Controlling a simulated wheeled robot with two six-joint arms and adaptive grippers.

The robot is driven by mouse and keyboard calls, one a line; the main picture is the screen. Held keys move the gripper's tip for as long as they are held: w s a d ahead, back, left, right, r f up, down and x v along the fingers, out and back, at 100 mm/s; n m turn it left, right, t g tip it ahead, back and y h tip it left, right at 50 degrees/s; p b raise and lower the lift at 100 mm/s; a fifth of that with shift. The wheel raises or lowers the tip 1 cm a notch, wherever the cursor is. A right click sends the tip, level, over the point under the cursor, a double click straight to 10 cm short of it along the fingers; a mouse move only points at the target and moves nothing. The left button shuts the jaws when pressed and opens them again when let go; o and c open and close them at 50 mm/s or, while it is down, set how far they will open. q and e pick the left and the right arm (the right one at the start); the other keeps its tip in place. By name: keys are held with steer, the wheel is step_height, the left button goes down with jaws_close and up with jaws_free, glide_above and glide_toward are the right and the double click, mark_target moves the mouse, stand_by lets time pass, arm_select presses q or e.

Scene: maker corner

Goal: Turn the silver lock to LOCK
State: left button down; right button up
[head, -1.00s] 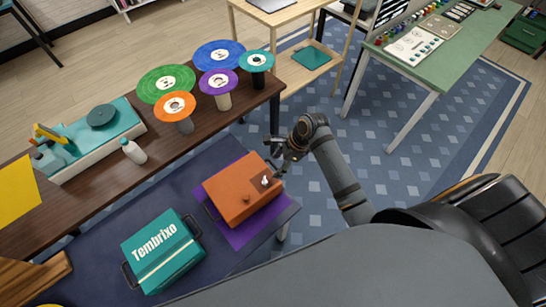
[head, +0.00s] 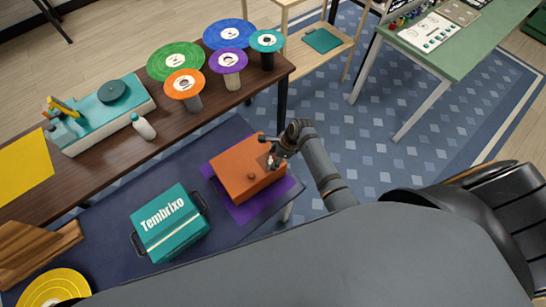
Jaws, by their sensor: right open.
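An orange box (head: 240,177) sits on a purple mat (head: 253,209) at the right end of the dark blue table. A small brown knob (head: 251,175) is on its top. The silver lock (head: 269,162) is at the box's right side and is partly hidden by my right gripper. My right gripper (head: 272,159) is open, with its fingers at the lock; I cannot tell whether they touch it. Which way the lock points is too small to read. My left gripper is not in view.
A teal Tembrixo case (head: 172,226) stands left of the orange box. A brown bench (head: 60,187) behind holds several coloured discs, a white bottle (head: 143,127) and a teal device (head: 108,110). A yellow disc (head: 55,289) lies at front left.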

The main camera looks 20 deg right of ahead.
steer(key=c, duration=1.1)
steer(key=shift+s+r+m+p, duration=0.1)
steer(key=shift+r+m+p, duration=0.15)
steer(key=shift+p, duration=0.55)
steer(key=shift+c, duration=0.2)
steer(key=m+t+p, duration=0.1)
steer(key=m+p, duration=0.2)
steer(key=p, duration=0.1)
steer(key=shift+s+a+h, duration=0.1)
steer(key=shift+a+h, duration=0.05)
steer(key=shift+h, duration=0.15)
steer(key=shift+f+m+t+p, duration=0.1)
steer(key=shift+m+t+p, duration=0.4)
steer(key=shift+m, duration=0.35)
steer(key=shift+a+f+m+h, duration=0.15)
steer(key=shift+m+h, duration=0.25)
steer(key=shift+m, duration=0.5)
steer(key=shift+s+m+t+h, duration=0.1)
steer(key=shift+m+t+h, duration=0.4)
steer(key=shift+m, duration=1.1)
steer(key=o, duration=1.1)
steer(key=shift+o, duration=0.2)
